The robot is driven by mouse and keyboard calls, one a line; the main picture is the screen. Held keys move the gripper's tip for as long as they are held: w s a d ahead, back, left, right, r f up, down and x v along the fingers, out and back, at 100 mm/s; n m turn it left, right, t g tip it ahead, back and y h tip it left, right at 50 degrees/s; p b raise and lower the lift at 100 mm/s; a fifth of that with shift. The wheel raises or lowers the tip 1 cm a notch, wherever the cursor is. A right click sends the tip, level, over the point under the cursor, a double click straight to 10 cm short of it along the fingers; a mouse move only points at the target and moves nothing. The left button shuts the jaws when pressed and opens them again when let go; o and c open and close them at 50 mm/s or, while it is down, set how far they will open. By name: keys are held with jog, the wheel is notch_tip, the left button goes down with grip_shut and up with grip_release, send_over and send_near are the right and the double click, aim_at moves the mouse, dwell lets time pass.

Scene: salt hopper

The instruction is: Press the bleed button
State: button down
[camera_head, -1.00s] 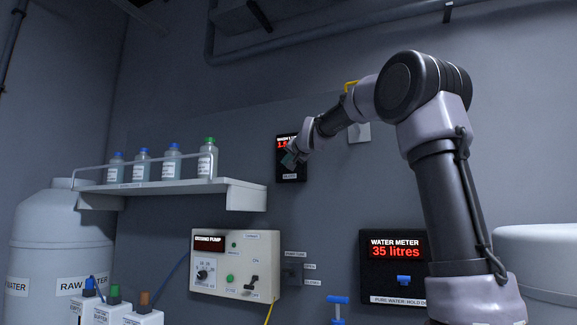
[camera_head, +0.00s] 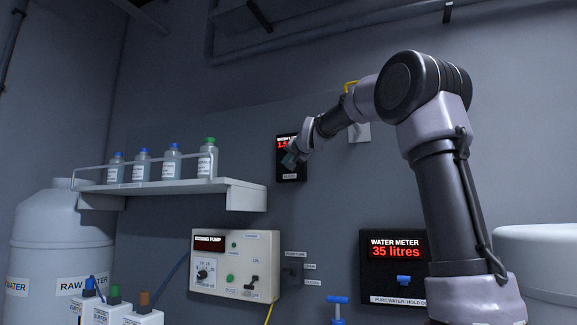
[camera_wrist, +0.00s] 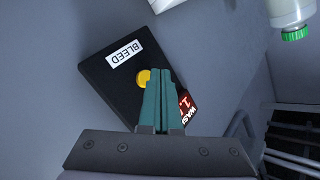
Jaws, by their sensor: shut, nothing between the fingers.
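The bleed button is a round yellow button (camera_wrist: 143,77) on a black wall panel. In the wrist view the panel (camera_wrist: 100,70) carries a white BLEED label (camera_wrist: 125,53) and a red display (camera_wrist: 186,108), partly hidden by my fingers. My gripper (camera_wrist: 158,75) is shut and empty, its teal fingertips right beside the button and overlapping its edge in the picture. I cannot tell whether they touch it. In the head view my gripper (camera_head: 291,157) is in front of the same panel (camera_head: 291,174), and the button is hidden there.
A shelf (camera_head: 245,190) with several bottles is left of the panel. A dosing pump box (camera_head: 235,265) is below, and a water meter (camera_head: 394,268) is at lower right. A yellow-topped bracket (camera_head: 351,86) is behind my arm. The wall around the panel is otherwise mostly bare.

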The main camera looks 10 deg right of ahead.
jog(key=shift+w, duration=0.1)
jog(key=shift+w+d, duration=0.25)
jog(key=shift+w+d, duration=0.3)
jog(key=shift+w, duration=0.1)
dwell(0.9)
jog(key=shift+s+a, duration=0.5)
jog(key=shift+s, duration=0.25)
jog(key=shift+s+a, duration=0.75)
jog(key=shift+s, duration=0.3)
jog(key=shift+s+a, duration=0.75)
jog(key=shift+s, duration=0.25)
